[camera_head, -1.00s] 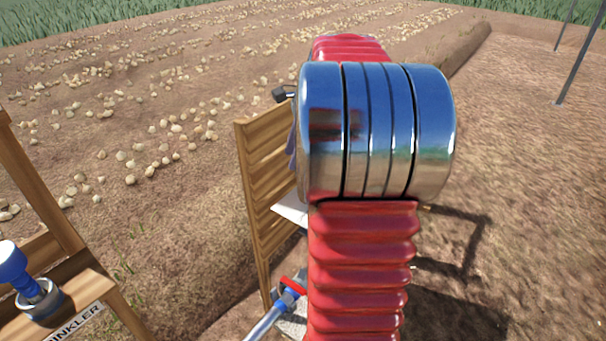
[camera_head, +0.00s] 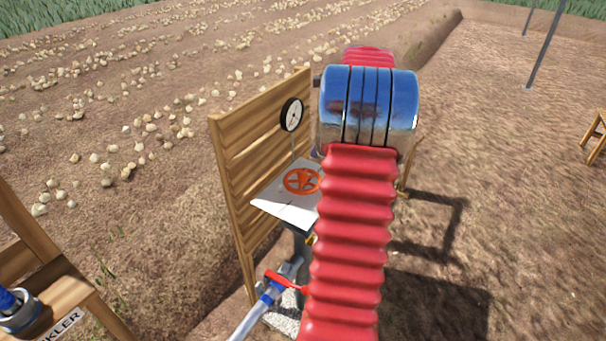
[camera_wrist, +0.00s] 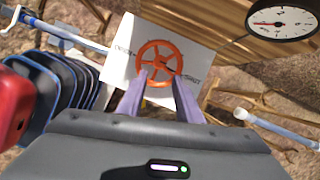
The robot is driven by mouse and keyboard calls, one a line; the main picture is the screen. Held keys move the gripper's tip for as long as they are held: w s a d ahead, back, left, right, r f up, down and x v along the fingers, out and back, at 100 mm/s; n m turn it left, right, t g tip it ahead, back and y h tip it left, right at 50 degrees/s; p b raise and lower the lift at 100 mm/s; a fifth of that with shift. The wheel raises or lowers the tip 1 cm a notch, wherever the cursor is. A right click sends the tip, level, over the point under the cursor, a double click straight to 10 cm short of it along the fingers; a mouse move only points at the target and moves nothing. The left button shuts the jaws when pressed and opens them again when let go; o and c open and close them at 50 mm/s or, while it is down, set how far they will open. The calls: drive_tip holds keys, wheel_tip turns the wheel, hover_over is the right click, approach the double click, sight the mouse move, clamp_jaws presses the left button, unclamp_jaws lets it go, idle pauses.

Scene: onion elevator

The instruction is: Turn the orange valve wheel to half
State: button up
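The orange valve wheel (camera_head: 302,181) lies on a white plate (camera_head: 287,210) in front of a wooden board in the head view. It also shows in the wrist view (camera_wrist: 159,62), upper centre, with printed words beside it on the plate. My gripper (camera_wrist: 158,88) shows in the wrist view with its two purple fingers apart. The fingertips overlap the near part of the wheel in the picture; I cannot tell whether they touch it. In the head view my red arm hides the gripper. A round gauge (camera_head: 291,115) with a needle is mounted on the board, also seen in the wrist view (camera_wrist: 283,20).
The wooden slatted board (camera_head: 262,140) stands behind the plate. A pipe with a red handle (camera_head: 283,281) lies below it. A wooden stand with a sprinkler label (camera_head: 62,322) is at lower left. Open soil is at right; scattered onions lie behind.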

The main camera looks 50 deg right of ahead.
sight(304, 171)
drive_tip(key=x, duration=1.3)
drive_tip(key=shift+f, duration=0.3)
drive_tip(key=shift+c, duration=0.4)
drive_tip(key=c, duration=0.7)
